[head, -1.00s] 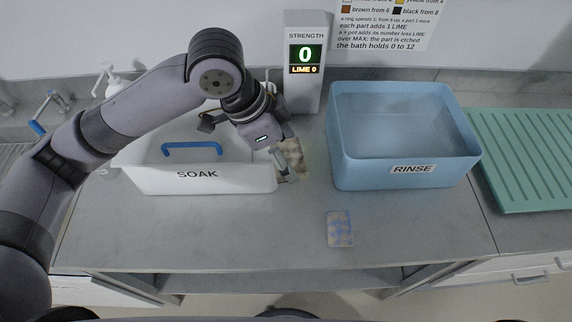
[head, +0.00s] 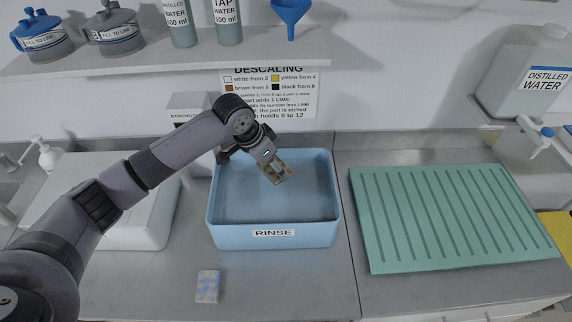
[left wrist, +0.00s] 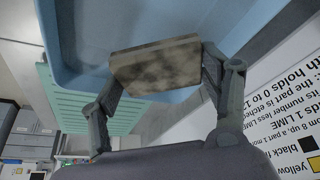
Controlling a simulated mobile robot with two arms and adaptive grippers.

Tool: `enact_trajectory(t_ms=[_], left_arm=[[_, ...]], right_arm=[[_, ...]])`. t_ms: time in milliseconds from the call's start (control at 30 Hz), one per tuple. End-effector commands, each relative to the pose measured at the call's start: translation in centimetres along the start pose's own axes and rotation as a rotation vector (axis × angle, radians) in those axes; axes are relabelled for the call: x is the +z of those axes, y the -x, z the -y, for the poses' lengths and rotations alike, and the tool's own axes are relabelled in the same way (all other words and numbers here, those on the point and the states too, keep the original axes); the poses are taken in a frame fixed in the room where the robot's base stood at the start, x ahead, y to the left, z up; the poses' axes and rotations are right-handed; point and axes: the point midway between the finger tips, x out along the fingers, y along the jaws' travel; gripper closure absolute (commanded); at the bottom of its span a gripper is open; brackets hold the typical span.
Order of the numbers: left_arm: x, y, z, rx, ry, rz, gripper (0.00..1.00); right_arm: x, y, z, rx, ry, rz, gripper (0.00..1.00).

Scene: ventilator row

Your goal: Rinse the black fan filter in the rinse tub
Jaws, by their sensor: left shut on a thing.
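My left gripper (head: 271,164) is shut on the fan filter (head: 280,174), a small flat block that looks mottled grey-brown rather than plain black. The filter also shows between the two fingers in the left wrist view (left wrist: 157,66). The gripper and filter are over the blue rinse tub (head: 225,236), near the middle of its opening in the head view. The tub's blue wall shows beyond the filter in the left wrist view (left wrist: 90,25). I cannot tell exactly how high the filter is above the tub floor. My right gripper is not in view.
The white soak tub (head: 140,236) stands left of the rinse tub, partly behind my arm. A green ribbed drainboard (head: 440,215) lies to the right. The strength display box (head: 188,104) stands behind.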

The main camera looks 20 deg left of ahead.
Motion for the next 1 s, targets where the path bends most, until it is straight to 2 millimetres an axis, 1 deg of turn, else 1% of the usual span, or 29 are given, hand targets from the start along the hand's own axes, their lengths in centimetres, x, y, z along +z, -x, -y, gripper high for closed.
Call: enact_trajectory(t_ms=[267,400,500,667,700,1000], left_arm=[[0.5,-1.3,0.0,0.001,0.0,0.001,0.49],[1.1,-2.5,-0.1,0.001,-0.001,0.002,0.49],[1.6,-3.8,-0.1,0.0,-0.001,0.0,0.49],[2.2,-5.3,-0.1,0.0,-0.001,0.001,0.49],[2.4,-5.7,-0.1,0.0,-0.001,0.0,0.49],[3.4,-8.3,-0.1,0.0,-0.002,0.0,0.49]], right_arm=[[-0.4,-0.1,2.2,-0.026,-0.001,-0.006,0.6],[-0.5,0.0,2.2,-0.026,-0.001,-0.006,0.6],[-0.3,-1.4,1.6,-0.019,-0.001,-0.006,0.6],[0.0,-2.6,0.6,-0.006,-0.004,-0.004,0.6],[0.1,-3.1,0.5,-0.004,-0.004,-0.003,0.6],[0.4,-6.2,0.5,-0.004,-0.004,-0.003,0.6]])
